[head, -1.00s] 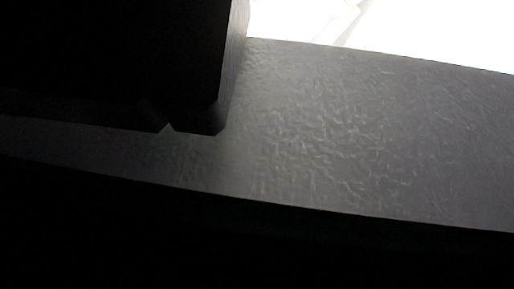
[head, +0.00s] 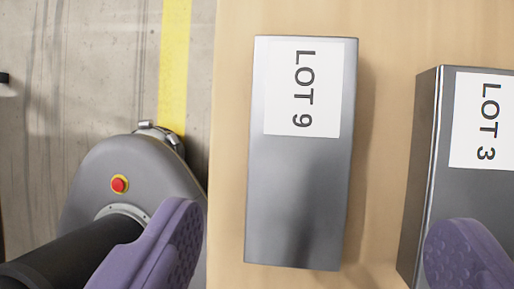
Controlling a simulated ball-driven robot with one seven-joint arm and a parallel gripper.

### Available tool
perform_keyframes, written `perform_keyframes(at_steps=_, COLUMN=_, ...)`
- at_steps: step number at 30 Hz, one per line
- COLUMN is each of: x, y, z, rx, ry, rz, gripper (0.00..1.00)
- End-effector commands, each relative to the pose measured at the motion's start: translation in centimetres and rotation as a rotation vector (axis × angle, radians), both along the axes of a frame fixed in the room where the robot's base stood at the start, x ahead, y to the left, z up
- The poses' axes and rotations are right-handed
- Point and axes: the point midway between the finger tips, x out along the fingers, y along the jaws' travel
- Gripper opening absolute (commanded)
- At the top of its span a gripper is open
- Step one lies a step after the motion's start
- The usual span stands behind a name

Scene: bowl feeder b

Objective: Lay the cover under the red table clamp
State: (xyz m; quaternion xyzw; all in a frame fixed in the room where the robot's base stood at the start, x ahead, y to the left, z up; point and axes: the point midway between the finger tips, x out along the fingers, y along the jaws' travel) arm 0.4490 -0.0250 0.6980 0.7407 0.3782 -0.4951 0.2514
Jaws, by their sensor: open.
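My gripper (head: 320,215) is open, with its two purple padded fingers at the lower left and lower right of the head view. Nothing is seen held between them. A grey metal block labelled LOT 9 (head: 297,190) lies on the wooden table between the fingers in the picture; I cannot tell the height of the fingers above it. A second grey block labelled LOT 3 (head: 480,185) is at the right edge, partly hidden by the right finger. I see nothing that I can identify as the cover, and no red table clamp shows.
The light wooden table (head: 385,60) has a straight left edge. Bare table shows between the two blocks and left of LOT 9. Beyond the edge is a grey concrete floor (head: 90,70) with a yellow stripe (head: 173,70). My own base stands there at the lower left.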

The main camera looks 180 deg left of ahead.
Motion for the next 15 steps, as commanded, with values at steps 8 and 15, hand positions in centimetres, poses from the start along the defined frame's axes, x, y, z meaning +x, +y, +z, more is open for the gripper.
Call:
perform_keyframes(at_steps=8, x=0.6, y=1.4, z=-3.4, rx=-0.001, ry=-0.001, rz=0.003, gripper=0.89)
perform_keyframes(at_steps=15, x=1.3, y=2.6, z=-6.3, rx=-0.001, ry=-0.001, rz=-0.001, gripper=0.89)
